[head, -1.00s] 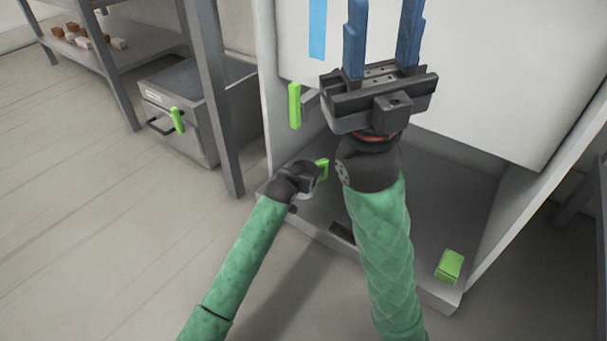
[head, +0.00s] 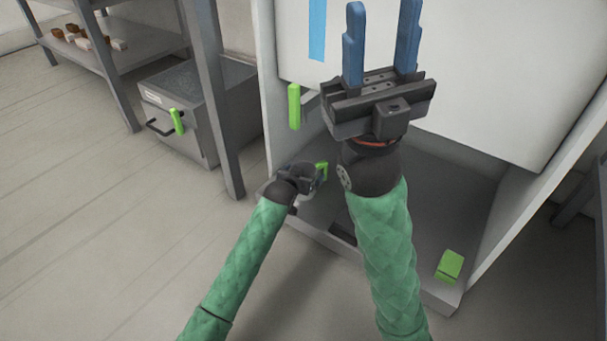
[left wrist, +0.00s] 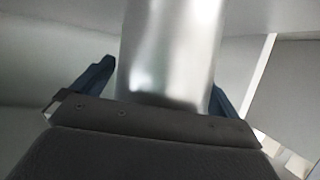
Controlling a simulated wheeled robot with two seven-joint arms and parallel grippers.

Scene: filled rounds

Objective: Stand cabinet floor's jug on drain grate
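A shiny silver round vessel, which looks like the jug (left wrist: 172,50), fills the space between the fingers of my left gripper (left wrist: 160,92) in the left wrist view. The right finger is partly behind it; I cannot tell whether both fingers press on it. In the head view my left gripper (head: 312,176) is low at the cabinet's left front, over the cabinet floor (head: 455,190), and hides most of the jug. A green piece (head: 321,170) shows beside it. My right gripper (head: 382,45) is raised, open and empty. I cannot make out the drain grate for certain.
The white cabinet panel (head: 480,90) hangs behind my right gripper. A green handle (head: 294,106) is near its left edge, and a green block (head: 449,266) at the floor's front right. A low grey unit (head: 190,145) and a shelf rack (head: 120,75) stand left.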

